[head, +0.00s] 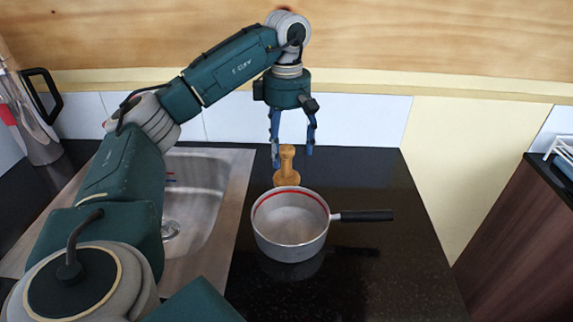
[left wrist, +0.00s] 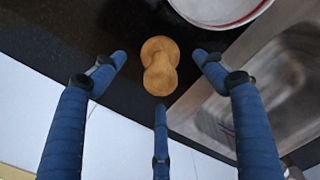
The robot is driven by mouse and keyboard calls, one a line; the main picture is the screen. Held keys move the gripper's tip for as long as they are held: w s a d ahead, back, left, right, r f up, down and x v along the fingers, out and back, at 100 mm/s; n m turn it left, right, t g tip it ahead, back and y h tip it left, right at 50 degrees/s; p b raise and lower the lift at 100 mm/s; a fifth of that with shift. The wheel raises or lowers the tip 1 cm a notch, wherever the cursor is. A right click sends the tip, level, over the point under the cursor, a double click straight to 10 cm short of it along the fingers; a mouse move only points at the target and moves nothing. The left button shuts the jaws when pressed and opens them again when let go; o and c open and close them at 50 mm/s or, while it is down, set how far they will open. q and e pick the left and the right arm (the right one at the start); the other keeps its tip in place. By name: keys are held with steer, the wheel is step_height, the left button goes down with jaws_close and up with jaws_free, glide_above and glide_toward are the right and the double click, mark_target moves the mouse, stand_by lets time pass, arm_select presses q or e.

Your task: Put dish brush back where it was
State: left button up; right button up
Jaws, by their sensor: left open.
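The wooden dish brush (head: 287,165) stands upright on the black counter behind the saucepan. It also shows in the left wrist view (left wrist: 159,66), seen from above between the fingers. My left gripper (head: 291,155) points down over it with its blue fingers open, one on either side of the brush's top. In the left wrist view the open fingers (left wrist: 160,75) are apart from the wood, with gaps on both sides. My right gripper is not in view.
A metal saucepan (head: 290,247) with a black handle stands just in front of the brush. A steel sink (head: 195,200) lies to the left, partly behind my arm. The counter (head: 380,275) right of the pan is clear.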

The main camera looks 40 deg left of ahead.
arm_select(q)
step_height(320, 180, up, 5)
steer(key=shift+f+p, duration=0.1)
steer(key=shift+p, duration=0.55)
